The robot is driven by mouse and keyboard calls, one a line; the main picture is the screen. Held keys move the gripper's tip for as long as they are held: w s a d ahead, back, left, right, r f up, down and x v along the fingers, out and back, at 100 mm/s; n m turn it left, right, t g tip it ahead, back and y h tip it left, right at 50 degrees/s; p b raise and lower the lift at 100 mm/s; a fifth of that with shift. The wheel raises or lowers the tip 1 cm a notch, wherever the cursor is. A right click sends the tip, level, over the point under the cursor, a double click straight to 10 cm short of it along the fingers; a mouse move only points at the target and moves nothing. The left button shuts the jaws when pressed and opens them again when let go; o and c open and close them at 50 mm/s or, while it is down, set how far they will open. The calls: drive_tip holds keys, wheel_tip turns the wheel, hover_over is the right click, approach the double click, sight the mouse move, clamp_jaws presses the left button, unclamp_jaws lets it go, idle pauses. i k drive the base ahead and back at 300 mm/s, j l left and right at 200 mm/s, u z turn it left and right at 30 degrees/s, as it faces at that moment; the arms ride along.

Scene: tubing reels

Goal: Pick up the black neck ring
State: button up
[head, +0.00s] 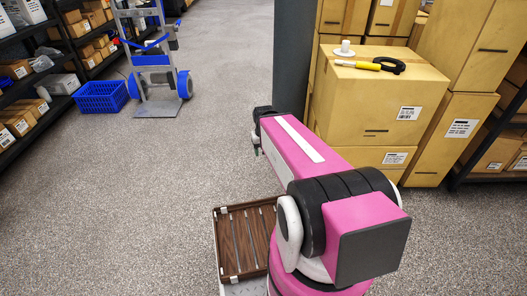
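The black neck ring (391,64) lies on top of a cardboard box (385,95) at the right of the head view. It is a dark loop lying beside a yellow-handled tool (357,65), close to or touching its dark end. A white spool-like piece (345,49) stands behind the tool on the same box. My pink arm reaches forward from the lower right, left of the box. My gripper is mostly hidden behind the arm's far end, so its fingers cannot be made out. It is well away from the ring.
Stacked boxes (465,110) stand behind and right of the ring's box. A dark pillar (290,55) rises left of them. A blue crate (101,97) and a hand truck (155,75) stand at the far left by shelves (40,120). The grey floor between is clear.

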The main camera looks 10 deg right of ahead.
sight(401, 67)
drive_tip(key=z, duration=1.5)
